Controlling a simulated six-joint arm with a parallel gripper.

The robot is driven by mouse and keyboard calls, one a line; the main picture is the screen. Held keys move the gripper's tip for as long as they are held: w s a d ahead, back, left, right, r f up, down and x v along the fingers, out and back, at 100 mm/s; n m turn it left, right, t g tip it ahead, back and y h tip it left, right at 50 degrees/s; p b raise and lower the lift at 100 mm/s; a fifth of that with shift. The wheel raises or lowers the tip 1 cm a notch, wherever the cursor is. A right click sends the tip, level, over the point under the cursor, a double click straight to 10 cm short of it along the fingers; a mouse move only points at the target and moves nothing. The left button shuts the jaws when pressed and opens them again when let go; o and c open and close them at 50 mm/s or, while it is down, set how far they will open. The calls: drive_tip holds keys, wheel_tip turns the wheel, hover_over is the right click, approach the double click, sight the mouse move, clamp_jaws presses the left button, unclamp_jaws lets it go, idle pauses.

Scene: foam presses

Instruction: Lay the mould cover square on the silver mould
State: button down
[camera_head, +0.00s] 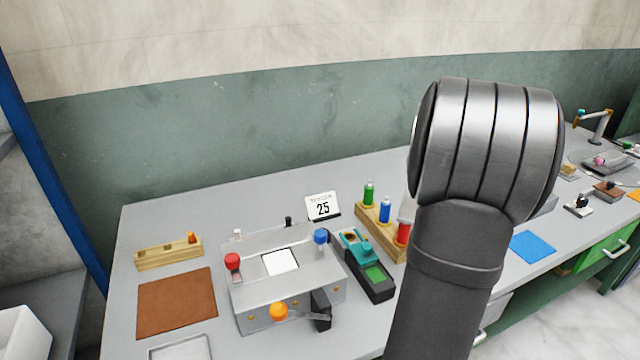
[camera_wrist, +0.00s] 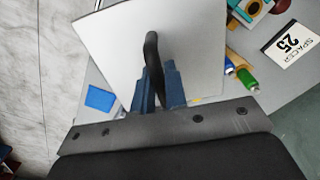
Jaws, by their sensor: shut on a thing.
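The mould cover (camera_wrist: 110,45) is a flat, pale grey plate with a dark upright handle (camera_wrist: 152,50), seen in the wrist view. My gripper (camera_wrist: 158,75) has blue fingers and is shut on that handle, with the plate held beyond the fingertips. In the head view my arm hides the gripper and most or all of the cover. The silver mould appears to be the grey metal block (camera_head: 245,300) at the left of the bench, with a white square (camera_head: 281,262) on top. The cover is apart from it, off to the right.
Red (camera_head: 232,261), blue (camera_head: 320,236) and orange (camera_head: 278,311) knobs stand around the block. A teal-and-black device (camera_head: 368,270), a wooden rack of bottles (camera_head: 375,232) and a "25" card (camera_head: 322,207) are nearby. A brown mat (camera_head: 177,303) lies left, a blue mat (camera_head: 532,247) right.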

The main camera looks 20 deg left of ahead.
drive_tip(key=d, duration=0.6)
drive_tip(key=shift+d, duration=0.35)
drive_tip(key=s+a+f+n, duration=0.1)
drive_tip(key=s+a+n, duration=0.25)
drive_tip(key=a, duration=1.55)
drive_tip(key=s+a+f+n, duration=0.2)
drive_tip(key=s+a, duration=0.2)
drive_tip(key=a, duration=1.6)
drive_tip(key=n, duration=0.4)
hover_over(175, 300)
drive_tip(key=shift+m, duration=0.25)
wheel_tip(175, 300, down, 13)
drive_tip(key=shift+f, duration=2.2)
